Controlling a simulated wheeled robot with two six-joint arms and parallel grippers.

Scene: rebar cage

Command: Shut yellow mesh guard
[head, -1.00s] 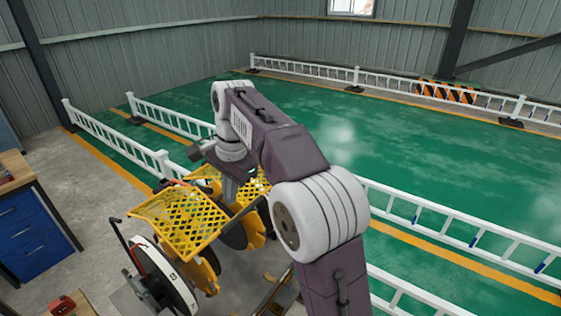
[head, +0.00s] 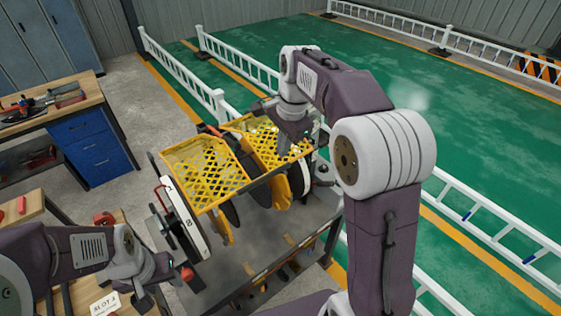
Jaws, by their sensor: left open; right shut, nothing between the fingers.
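The yellow mesh guard shows as two perforated panels, a left one (head: 205,172) and a right one (head: 255,137), on top of a machine with round discs. The panels lie close together at a slight tilt. I cannot tell whether they are latched. My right gripper (head: 286,156) is shut and empty, pointing down at the right panel's far right part; whether it touches is unclear. My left gripper (head: 182,284) is open and empty, low at the left, in front of the machine and apart from the guard. The arm above my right gripper hides some of the machine's right side.
The machine stands on a grey bench (head: 225,265). A white disc (head: 185,228) is on its left side. A workbench with blue drawers (head: 97,150) and tools stands at the left. A SLOT sign (head: 105,304) is near my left arm. White fences (head: 460,205) bound the green floor.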

